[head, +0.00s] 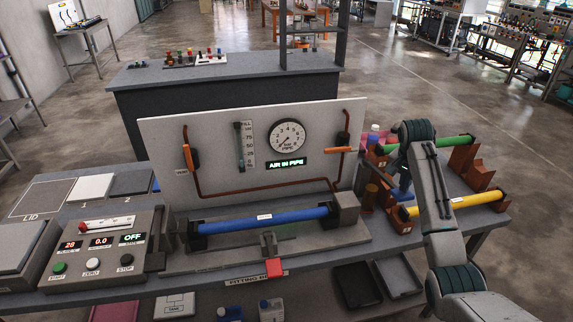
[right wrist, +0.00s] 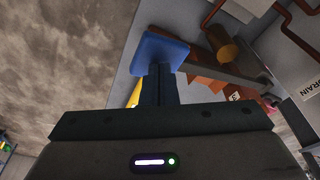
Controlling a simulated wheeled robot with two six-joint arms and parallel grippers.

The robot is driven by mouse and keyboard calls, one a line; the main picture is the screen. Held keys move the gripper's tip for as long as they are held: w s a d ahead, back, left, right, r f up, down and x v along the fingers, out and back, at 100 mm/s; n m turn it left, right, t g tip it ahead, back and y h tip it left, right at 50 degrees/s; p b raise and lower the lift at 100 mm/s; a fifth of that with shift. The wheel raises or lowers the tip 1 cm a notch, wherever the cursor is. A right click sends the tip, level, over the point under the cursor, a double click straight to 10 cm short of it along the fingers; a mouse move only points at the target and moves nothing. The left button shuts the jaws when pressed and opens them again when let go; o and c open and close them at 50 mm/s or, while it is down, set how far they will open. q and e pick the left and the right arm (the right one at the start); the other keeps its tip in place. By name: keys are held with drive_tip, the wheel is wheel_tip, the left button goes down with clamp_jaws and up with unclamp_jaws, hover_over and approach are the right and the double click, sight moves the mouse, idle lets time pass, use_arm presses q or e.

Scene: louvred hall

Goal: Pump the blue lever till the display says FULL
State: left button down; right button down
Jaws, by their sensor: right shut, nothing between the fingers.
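The display (head: 287,163) on the upright white panel reads AIR IN PIPE in green. In the right wrist view a flat blue pad (right wrist: 160,50), which looks like the end of the blue lever, lies just beyond my shut fingertips (right wrist: 158,83). I cannot tell whether they touch it. In the head view a small blue part (head: 405,180) shows beside my right arm; the arm hides much of that spot. My right gripper (head: 400,190) points down there, shut and empty. My left gripper is not in view.
The panel carries a round gauge (head: 286,136), a sight scale (head: 240,146) and orange-handled valves (head: 188,158), (head: 338,150). A blue tube (head: 264,220) lies in front of it. A control box (head: 104,246) stands left. Green (head: 447,142) and yellow (head: 455,203) tubes rest on brown supports at right.

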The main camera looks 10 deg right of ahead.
drive_tip(key=s+a+b+x, duration=0.1)
drive_tip(key=a+b+x, duration=0.1)
drive_tip(key=x, duration=0.8)
drive_tip(key=v, duration=0.3)
drive_tip(key=d+p+v, duration=0.1)
drive_tip(key=v, duration=0.2)
drive_tip(key=w+d+p+v, duration=0.1)
drive_tip(key=v, duration=0.3)
drive_tip(key=shift+r, duration=0.2)
drive_tip(key=shift+f, duration=0.1)
drive_tip(key=s+a+b+x, duration=0.1)
drive_tip(key=a+b+x, duration=0.1)
drive_tip(key=x, duration=0.8)
drive_tip(key=v, duration=0.3)
drive_tip(key=d+p+v, duration=0.1)
drive_tip(key=v, duration=0.2)
drive_tip(key=w+p+v, duration=0.1)
drive_tip(key=v, duration=0.2)
drive_tip(key=shift+d+r, duration=0.35)
drive_tip(key=shift+r, duration=0.2)
